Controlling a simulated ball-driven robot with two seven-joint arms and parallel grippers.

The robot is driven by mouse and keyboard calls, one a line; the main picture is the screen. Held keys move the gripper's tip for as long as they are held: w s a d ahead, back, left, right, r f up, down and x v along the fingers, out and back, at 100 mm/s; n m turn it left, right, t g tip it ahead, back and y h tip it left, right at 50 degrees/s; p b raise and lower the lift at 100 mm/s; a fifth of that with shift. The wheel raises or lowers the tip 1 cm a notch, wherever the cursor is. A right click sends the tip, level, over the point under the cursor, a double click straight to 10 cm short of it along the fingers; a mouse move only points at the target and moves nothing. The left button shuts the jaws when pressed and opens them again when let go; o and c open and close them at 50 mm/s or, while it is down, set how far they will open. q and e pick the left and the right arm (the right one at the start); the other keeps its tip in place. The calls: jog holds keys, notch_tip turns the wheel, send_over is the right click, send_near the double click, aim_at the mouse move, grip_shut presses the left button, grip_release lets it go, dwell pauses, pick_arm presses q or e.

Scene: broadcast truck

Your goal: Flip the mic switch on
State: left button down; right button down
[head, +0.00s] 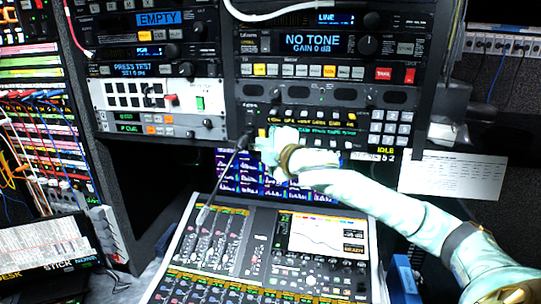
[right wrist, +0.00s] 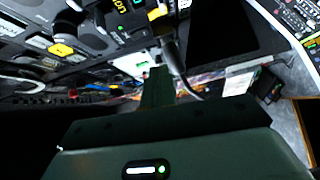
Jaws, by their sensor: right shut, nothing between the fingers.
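My right gripper (head: 266,148) is in front of the lower part of the middle rack, its fingers closed and empty. It also shows in the right wrist view (right wrist: 158,82), its tip close to the rack panel. A dark microphone-like plug (head: 243,141) with a thin stem or cable reaches the panel just left of the gripper; it also shows in the right wrist view (right wrist: 172,56). Which control is the mic switch, and its position, I cannot tell; the gripper hides part of the panel (head: 340,143). My left gripper is out of view.
A mixing console (head: 260,245) with a lit screen lies below the gripper. Rack units with a "NO TONE" display (head: 313,42) are above. A patch bay with cables (head: 45,125) stands left, and a paper sheet (head: 455,175) hangs right.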

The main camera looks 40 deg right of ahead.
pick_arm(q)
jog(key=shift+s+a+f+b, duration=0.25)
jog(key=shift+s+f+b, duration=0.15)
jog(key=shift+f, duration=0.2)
pick_arm(e)
jog(key=s, duration=0.3)
jog(key=shift+s+a, duration=0.15)
jog(key=shift+a, duration=0.2)
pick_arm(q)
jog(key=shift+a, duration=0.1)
pick_arm(e)
jog(key=shift+s+a+r, duration=0.1)
